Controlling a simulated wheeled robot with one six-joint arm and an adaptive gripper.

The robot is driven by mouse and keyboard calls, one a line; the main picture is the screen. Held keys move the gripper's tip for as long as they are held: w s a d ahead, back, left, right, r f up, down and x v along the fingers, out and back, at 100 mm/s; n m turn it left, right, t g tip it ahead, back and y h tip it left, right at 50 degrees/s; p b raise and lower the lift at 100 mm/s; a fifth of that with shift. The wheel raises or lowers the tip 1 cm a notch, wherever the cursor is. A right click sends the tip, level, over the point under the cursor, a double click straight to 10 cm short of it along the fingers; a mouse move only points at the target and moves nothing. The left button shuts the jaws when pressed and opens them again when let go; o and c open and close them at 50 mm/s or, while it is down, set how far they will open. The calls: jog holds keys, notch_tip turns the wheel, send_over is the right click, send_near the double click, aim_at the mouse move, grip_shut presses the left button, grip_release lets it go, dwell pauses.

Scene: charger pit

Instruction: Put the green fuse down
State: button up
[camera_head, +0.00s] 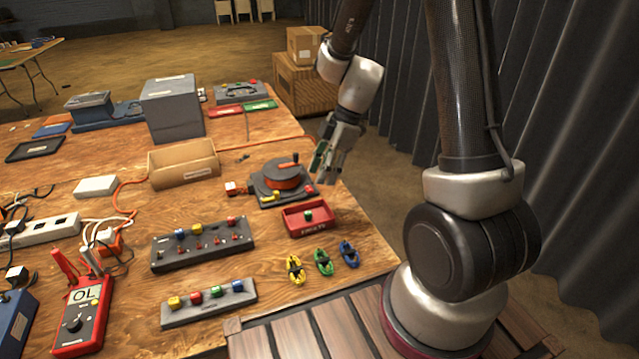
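My gripper (326,172) hangs above the right edge of the table, past the red tray and to its right. A greenish flat patch shows at its left side; I cannot tell whether this is a held thing or part of the gripper. Its fingers are too small to tell open from shut. A small green block (308,215), fuse-like, sits in the red tray (309,230), apart from my gripper. Another green block (214,291) sits in the front grey rack (206,312), among yellow, red and blue blocks.
A grey panel (203,250) with coloured blocks lies behind the front rack. A cable reel (283,184) stands behind the red tray. Yellow, green and blue clips (323,262) lie in front of it. A cardboard box (184,164) and red multimeter (83,315) are leftward.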

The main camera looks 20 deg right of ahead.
jog(key=s+d+r+m+t+h, duration=0.2)
jog(key=s+d+r+m, duration=0.3)
jog(key=s+r+m, duration=0.4)
jog(key=s+d+r+m+t+h, duration=0.2)
jog(key=s+d+r+m, duration=0.3)
jog(key=s+r+m, duration=0.4)
notch_tip(320, 180, up, 3)
jog(key=shift+s+d+r, duration=0.15)
jog(key=shift+s, duration=1)
